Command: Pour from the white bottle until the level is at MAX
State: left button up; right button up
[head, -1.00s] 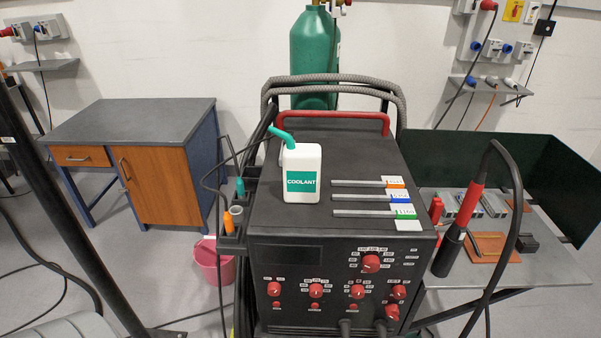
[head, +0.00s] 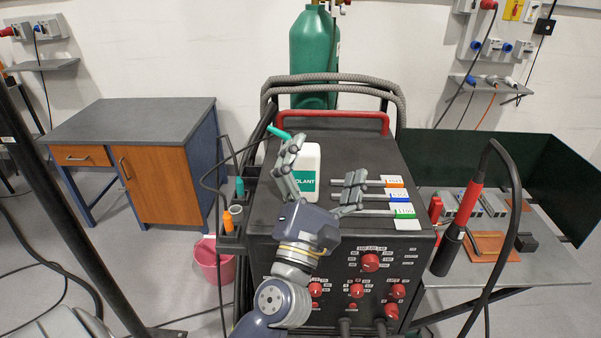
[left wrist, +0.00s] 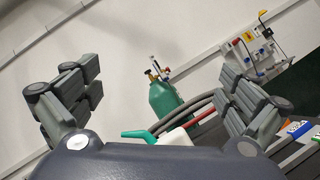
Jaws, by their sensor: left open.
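The white bottle (head: 311,161) stands upright on top of the black welding machine (head: 268,205). It has a green label reading COOLANT, partly hidden by my gripper, and a green spout pointing left. My left gripper (head: 322,178) is open in front of the bottle, its fingers spread wide. One finger overlaps the bottle's left side in the picture; I cannot tell whether it touches. In the left wrist view the bottle's spout (left wrist: 140,135) shows low between the open fingers (left wrist: 158,100). My right gripper is not in view. I see no MAX mark.
Several metal rods with coloured tags (head: 400,197) lie on the machine to the right of the bottle. A red handle (head: 335,116) and grey hoses (head: 340,79) are behind. A torch (head: 463,225) with a black cable stands at right. A pink bucket (head: 212,262) is on the floor.

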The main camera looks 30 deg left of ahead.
pick_arm(q)
jog(key=w+a+f+n+g+y, duration=0.2)
jog(key=a+f+n+g+y, duration=0.3)
jog(key=n, duration=0.3)
jog(key=n+g+h, duration=0.1)
jog(key=n+g, duration=0.2)
jog(key=n, duration=0.1)
send_near(301, 163)
jog(key=x, duration=0.3)
jog(key=p+x, duration=0.1)
jog(key=x, duration=0.4)
jog(key=shift+w+d+p, duration=0.15)
jog(key=shift+w+p, duration=0.05)
jog(key=shift+p, duration=0.15)
jog(key=shift+w+a+r, duration=0.15)
jog(key=shift+w+a, duration=0.1)
jog(key=p+x, duration=0.2)
jog(key=x, duration=0.1)
jog(key=shift+a, duration=0.25)
jog(key=shift+w+a+f+h, duration=0.25)
jog(key=shift+w+h, duration=0.05)
jog(key=shift+w, duration=0.2)
jog(key=shift+s+r, duration=0.1)
jog(key=shift+c, duration=1.4)
jog(key=c, duration=1.4)
jog(key=shift+c, duration=1.4)
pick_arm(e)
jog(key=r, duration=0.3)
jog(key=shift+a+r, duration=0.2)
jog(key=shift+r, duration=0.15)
